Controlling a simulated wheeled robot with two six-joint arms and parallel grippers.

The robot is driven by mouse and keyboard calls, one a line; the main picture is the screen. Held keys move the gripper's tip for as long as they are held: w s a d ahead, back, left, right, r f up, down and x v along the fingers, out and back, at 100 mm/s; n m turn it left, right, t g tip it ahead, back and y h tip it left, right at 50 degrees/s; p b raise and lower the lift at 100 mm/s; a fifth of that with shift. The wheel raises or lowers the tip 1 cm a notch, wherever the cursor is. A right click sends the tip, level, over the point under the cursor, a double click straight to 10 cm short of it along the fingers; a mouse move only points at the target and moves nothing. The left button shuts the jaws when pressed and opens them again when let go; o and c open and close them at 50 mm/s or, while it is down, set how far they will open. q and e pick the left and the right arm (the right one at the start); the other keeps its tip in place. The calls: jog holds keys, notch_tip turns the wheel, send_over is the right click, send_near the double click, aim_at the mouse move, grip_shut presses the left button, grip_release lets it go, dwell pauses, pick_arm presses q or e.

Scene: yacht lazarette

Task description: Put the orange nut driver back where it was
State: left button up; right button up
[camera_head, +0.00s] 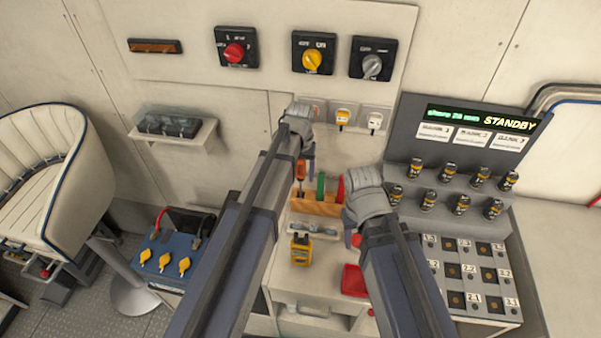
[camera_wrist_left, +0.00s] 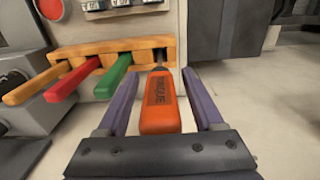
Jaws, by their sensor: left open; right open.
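The orange nut driver (camera_head: 301,170) is in the wooden rack (camera_head: 315,207), at its left end in the head view. In the left wrist view the driver (camera_wrist_left: 160,105) has its lettered handle between my left gripper's fingers (camera_wrist_left: 160,95), with a gap on each side. Its shaft meets the end of the rack (camera_wrist_left: 105,48); how deep it sits cannot be told. My left gripper (camera_head: 306,165) is open around the handle. My right gripper (camera_head: 352,222) is open, at the rack's right end, its fingers mostly hidden.
Green (camera_head: 320,186) and red (camera_head: 340,189) handles stand in the same rack. A yellow meter (camera_head: 301,250) and a red tray (camera_head: 354,281) are in front. A stepped console with several small cylinders (camera_head: 428,201) is on the right. A blue box (camera_head: 175,253) is at the left.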

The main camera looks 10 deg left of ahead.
pick_arm(q)
notch_tip(320, 180, up, 12)
jog(key=p, duration=1.1)
jog(key=shift+f, duration=0.15)
jog(key=s+d+m, duration=0.1)
jog(key=s+d, duration=0.2)
jog(key=s, duration=0.7)
jog(key=s+d+m+y, duration=0.1)
jog(key=s+d+m, duration=0.1)
jog(key=s, duration=0.7)
jog(key=shift+s+d+m, duration=0.3)
jog(key=shift+s+d, duration=0.05)
jog(key=shift+d, duration=0.5)
pick_arm(e)
notch_tip(320, 180, up, 12)
jog(key=shift+f, duration=0.25)
